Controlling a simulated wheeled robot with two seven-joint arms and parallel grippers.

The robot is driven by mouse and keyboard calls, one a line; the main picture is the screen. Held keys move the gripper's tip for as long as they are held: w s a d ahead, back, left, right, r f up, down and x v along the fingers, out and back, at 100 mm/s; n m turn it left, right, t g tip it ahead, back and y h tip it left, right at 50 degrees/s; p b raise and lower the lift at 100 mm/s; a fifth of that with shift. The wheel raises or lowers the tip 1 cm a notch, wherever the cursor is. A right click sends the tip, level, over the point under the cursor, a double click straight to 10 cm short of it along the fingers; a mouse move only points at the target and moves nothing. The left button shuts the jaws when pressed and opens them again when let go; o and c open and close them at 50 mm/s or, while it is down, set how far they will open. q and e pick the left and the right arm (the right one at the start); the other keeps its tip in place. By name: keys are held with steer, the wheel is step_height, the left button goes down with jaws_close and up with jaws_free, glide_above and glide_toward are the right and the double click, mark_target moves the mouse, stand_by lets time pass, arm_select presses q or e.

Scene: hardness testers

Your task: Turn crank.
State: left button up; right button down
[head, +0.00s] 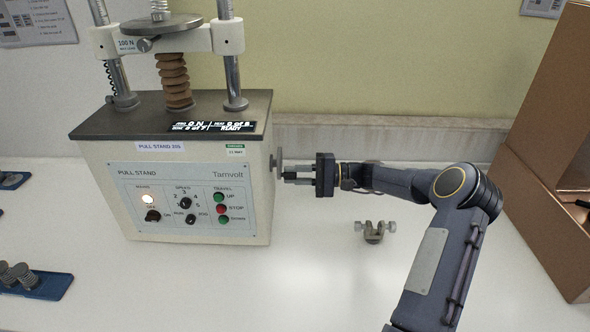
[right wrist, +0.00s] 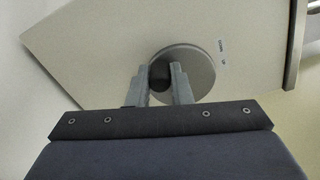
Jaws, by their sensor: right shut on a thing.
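The pull stand (head: 190,190), a cream tester with a dark top, stands left of centre in the head view. Its crank (head: 279,160) is a grey disc with a handle on the right side wall. In the right wrist view the crank's disc (right wrist: 199,68) shows with a dark knob (right wrist: 160,76) on it. My right gripper (head: 287,173) reaches in from the right and is shut on the crank's handle. In the right wrist view its two fingers (right wrist: 160,88) stand on either side of the dark knob. My left gripper is not in view.
A small metal clamp (head: 373,231) lies on the white bench right of the stand. A blue tray (head: 40,287) with grey discs is at the lower left. A brown cabinet (head: 550,150) stands at the right. The bench front is clear.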

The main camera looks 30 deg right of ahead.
step_height(320, 180, up, 2)
steer(key=m+p, duration=0.5)
steer(key=m, duration=0.1)
steer(key=shift+s+a+r, duration=0.1)
steer(key=shift+s, duration=0.05)
steer(key=m+p, duration=0.2)
steer(key=m, duration=0.1)
steer(key=shift+r, duration=0.35)
steer(key=m, duration=0.1)
steer(key=m+p, duration=0.1)
steer(key=r+m+p, duration=0.1)
steer(key=shift+w+m, duration=0.25)
steer(key=shift+m, duration=0.15)
steer(key=shift+w+d+r+m+p, duration=0.15)
steer(key=shift+w+d+m+p, duration=0.4)
steer(key=shift+m, duration=1.2)
steer(key=shift+w+r+m+p, duration=0.2)
steer(key=shift+m+p, duration=0.8)
steer(key=shift+m, duration=0.8)
steer(key=shift+w+d+r+m+p, duration=0.15)
steer(key=shift+w+d+m+p, duration=0.4)
steer(key=shift+m, duration=1.2)
steer(key=shift+s+a, duration=0.2)
steer(key=shift+a, duration=0.05)
steer(key=c, duration=1.3)
jaws_free()
